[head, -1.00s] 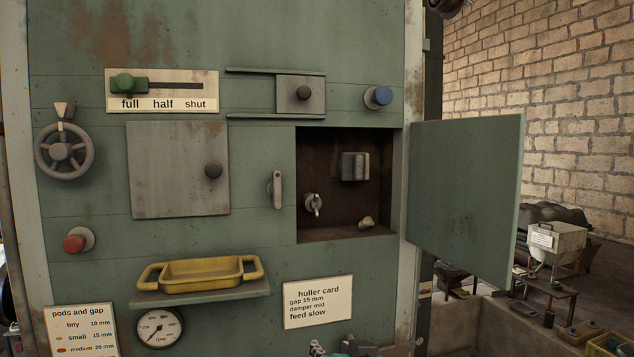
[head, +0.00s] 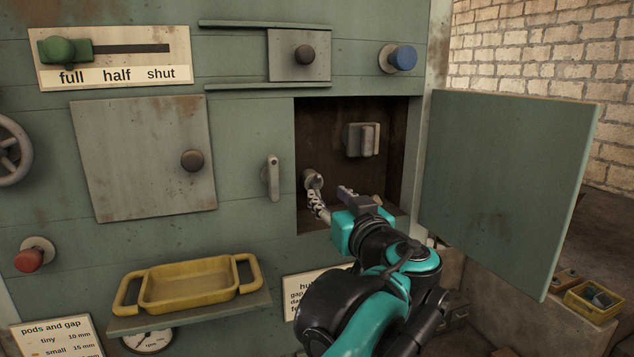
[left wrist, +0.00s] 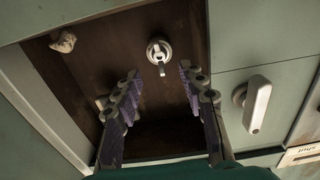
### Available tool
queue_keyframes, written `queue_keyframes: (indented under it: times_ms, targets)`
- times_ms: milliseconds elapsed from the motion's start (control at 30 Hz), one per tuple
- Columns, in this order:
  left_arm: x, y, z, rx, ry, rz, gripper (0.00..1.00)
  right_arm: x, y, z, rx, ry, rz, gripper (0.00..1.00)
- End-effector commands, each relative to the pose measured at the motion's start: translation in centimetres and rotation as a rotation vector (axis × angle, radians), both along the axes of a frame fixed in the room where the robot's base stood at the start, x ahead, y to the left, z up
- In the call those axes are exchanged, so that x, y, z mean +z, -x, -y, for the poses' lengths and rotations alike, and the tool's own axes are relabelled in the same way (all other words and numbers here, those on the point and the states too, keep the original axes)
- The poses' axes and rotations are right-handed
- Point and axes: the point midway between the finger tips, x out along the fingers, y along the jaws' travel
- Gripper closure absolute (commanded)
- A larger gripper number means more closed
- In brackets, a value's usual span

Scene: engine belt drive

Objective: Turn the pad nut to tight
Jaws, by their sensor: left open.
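The pad nut, a small grey metal nut with a wing, is on the back wall of the open dark recess (head: 340,112). It shows at the recess's lower left in the head view (head: 313,178) and top centre in the left wrist view (left wrist: 160,52). The grey pad block (head: 362,140) is above and right of it. My left gripper (head: 330,196) reaches into the recess from the lower right. In the left wrist view its open, empty fingers (left wrist: 157,76) point towards the nut, which is beyond the fingertips, apart from them. My right gripper is not in view.
The green door (head: 510,185) stands open to the right of the recess. A grey lever handle (head: 272,177) sits just left of the opening. A yellow tray (head: 189,307) rests on a shelf at lower left.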

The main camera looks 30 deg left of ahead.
Motion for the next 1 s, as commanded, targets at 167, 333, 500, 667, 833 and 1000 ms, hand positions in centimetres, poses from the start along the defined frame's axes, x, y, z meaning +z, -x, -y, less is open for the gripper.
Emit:
queue_keyframes:
  times_ms: [167,333,500,667,833,1000]
  targets:
    - [0.2,-2.0,-2.5,0.004,0.000,-0.001,0.59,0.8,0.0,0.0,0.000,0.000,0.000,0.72]
    - [0.1,-3.4,-4.1,0.003,0.000,-0.001,0.59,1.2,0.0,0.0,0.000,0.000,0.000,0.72]
    - [0.0,-3.8,-4.6,0.001,0.000,-0.001,0.59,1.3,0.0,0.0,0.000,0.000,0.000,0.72]
    - [0.0,-3.8,-4.6,0.000,0.000,-0.001,0.59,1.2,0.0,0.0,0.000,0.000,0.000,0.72]
    - [0.0,-3.8,-4.5,0.000,0.000,-0.001,0.93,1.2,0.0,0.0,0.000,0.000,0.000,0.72]
    - [0.0,-3.8,-4.5,0.000,0.000,-0.001,1.00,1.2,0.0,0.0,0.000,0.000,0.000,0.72]
